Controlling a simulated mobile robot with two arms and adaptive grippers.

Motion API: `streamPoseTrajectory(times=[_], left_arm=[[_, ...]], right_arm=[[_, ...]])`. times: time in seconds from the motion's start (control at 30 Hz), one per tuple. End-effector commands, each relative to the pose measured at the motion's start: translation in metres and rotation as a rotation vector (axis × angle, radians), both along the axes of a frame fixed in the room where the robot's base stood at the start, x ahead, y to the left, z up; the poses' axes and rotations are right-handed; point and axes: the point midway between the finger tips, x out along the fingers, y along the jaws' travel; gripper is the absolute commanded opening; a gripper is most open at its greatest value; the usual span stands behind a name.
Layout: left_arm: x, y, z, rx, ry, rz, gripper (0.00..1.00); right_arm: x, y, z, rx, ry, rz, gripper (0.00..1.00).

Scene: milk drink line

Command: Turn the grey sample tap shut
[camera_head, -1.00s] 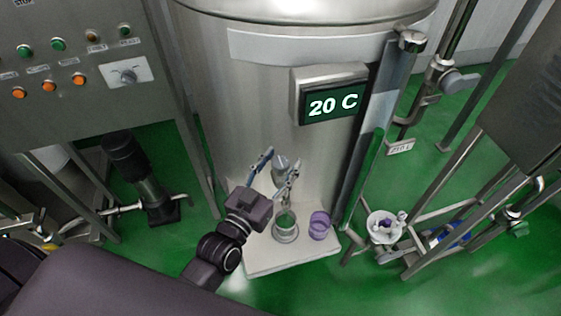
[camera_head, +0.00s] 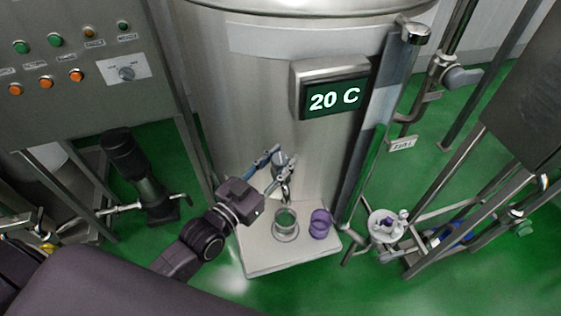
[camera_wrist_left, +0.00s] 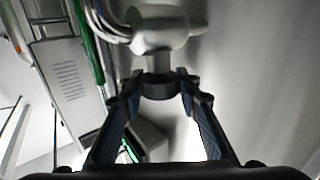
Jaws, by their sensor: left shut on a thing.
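The grey sample tap (camera_head: 279,159) sticks out low on the front of the steel tank. Its grey body (camera_wrist_left: 160,38) fills the top middle of the left wrist view, with a dark handle part (camera_wrist_left: 160,88) below it. My left gripper (camera_head: 276,167) is at the tap, and in the left wrist view its two fingers (camera_wrist_left: 160,82) are shut on that handle part from both sides. The fingers hide part of the tap in the head view, so I cannot tell the exact handle angle. My right gripper is not in view.
Below the tap, a clear cup (camera_head: 286,229) and a purple cup (camera_head: 320,223) stand on a pale shelf (camera_head: 262,262). A display (camera_head: 335,98) reads 20 C. A control panel (camera_head: 75,65) stands left. A white bowl-like container (camera_head: 386,228) and pipes stand right.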

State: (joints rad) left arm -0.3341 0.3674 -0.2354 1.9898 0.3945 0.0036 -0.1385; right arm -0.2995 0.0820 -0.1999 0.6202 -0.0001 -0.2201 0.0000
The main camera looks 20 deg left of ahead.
Motion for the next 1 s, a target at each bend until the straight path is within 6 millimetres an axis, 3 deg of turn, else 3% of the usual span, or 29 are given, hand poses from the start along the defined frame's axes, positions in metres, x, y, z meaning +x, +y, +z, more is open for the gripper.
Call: streamPoseTrajectory(times=[0.6, 1.0], left_arm=[[0.001, 0.001, -0.005, 0.01, -0.004, -0.33, 0.07], [0.002, 0.002, -0.001, 0.009, -0.006, -0.508, 0.07]], right_arm=[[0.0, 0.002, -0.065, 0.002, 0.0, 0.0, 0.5], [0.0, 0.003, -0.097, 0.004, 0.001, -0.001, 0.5]])
